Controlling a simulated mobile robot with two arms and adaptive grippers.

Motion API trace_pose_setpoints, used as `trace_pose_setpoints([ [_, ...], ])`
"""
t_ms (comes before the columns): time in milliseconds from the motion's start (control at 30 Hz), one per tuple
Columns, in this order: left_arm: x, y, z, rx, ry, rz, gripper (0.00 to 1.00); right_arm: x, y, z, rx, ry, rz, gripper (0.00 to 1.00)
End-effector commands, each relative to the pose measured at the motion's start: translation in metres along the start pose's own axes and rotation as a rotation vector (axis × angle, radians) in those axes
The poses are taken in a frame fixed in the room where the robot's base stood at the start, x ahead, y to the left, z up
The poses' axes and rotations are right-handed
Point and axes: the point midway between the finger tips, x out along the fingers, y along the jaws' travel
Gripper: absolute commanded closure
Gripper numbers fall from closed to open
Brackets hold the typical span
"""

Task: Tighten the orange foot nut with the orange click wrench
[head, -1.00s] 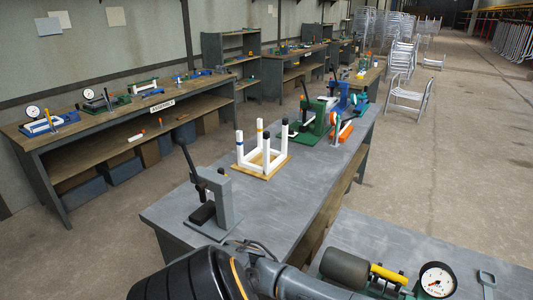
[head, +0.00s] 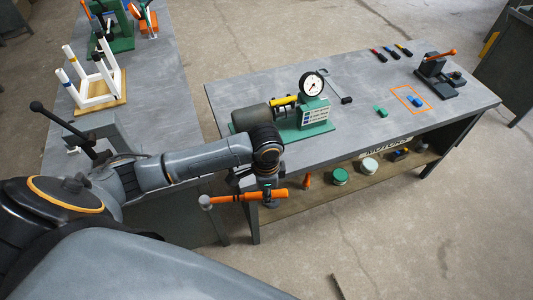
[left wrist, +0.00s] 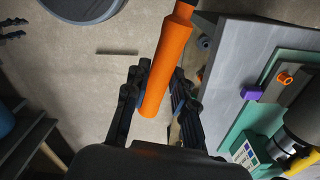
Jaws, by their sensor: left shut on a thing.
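The orange click wrench (head: 235,197) is held level in my left gripper (head: 268,194), off the near left corner of the right table. Its round grey head (head: 205,202) points left. In the left wrist view my gripper (left wrist: 160,90) is shut around the orange wrench handle (left wrist: 170,60). A small orange ring-like piece (left wrist: 285,78) sits on a grey bar over a green base in that view. I cannot tell whether it is the foot nut. My right gripper is out of view.
The right table (head: 365,115) carries a dial-gauge fixture (head: 312,110) on a green base, a black press with an orange handle (head: 435,75), and small coloured parts. Its lower shelf (head: 330,195) holds tins. A grey lever press (head: 95,130) stands on the left table.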

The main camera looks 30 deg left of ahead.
Motion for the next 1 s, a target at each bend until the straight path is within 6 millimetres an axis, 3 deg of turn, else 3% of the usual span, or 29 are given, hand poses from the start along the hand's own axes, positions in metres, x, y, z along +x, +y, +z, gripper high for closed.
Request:
trace_pose_setpoints([
  [200, -0.008, -0.033, -0.009, 0.418, -0.002, 0.0, 1.0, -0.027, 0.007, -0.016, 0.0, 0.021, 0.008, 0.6],
  [600, -0.013, -0.081, -0.017, 1.122, -0.007, -0.002, 1.0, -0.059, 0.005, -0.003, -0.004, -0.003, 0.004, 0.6],
  [800, -0.012, -0.091, -0.017, 1.285, -0.009, -0.002, 1.0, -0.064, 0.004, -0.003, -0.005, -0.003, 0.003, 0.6],
  [1000, -0.011, -0.094, -0.018, 1.328, -0.009, -0.003, 1.0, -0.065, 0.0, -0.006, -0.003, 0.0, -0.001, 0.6],
])
